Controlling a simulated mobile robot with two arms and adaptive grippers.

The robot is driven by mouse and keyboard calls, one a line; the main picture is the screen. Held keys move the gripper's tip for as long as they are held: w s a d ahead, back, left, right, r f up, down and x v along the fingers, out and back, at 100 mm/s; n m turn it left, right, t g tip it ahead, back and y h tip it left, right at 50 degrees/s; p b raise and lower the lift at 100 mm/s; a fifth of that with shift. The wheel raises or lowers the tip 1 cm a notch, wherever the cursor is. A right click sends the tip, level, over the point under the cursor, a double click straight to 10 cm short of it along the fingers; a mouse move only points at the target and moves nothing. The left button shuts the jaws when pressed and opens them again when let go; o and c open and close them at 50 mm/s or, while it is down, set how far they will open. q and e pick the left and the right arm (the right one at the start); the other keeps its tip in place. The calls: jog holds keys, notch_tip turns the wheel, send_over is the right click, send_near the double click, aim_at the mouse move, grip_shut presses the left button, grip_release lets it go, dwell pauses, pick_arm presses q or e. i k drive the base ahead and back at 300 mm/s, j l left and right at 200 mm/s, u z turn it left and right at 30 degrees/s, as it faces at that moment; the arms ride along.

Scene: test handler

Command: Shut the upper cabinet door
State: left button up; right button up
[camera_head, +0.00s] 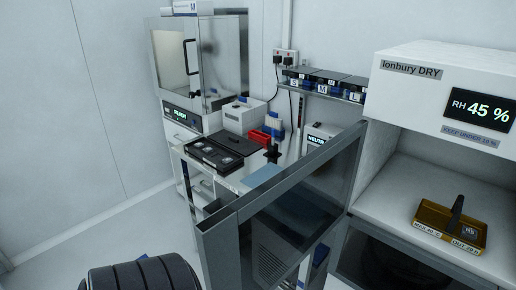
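The upper compartment of the white dry cabinet (378,92), marked "Ionbury DRY", stands open at the right of the head view. Its door (287,205), a grey frame with a dark see-through pane, is swung wide out from the cabinet's left side toward the front. The door's free edge (218,248) is nearest me, low in the middle of the view. An amber tray (436,226) with a dark upright part and labels sits on the compartment floor. Neither of my grippers can be made out in this view.
A lower compartment with a dark front (385,268) lies below the open one. Behind the door, a bench (238,177) holds a black case (214,154) and a red bin (259,138). A metal-and-glass chamber (218,62) stands at the back left.

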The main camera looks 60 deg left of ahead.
aim_at(256, 241)
jog(key=k+j, duration=0.1)
jog(key=j, duration=0.55)
jog(key=k+j, duration=0.1)
jog(key=j, duration=1.15)
jog(key=k, duration=0.05)
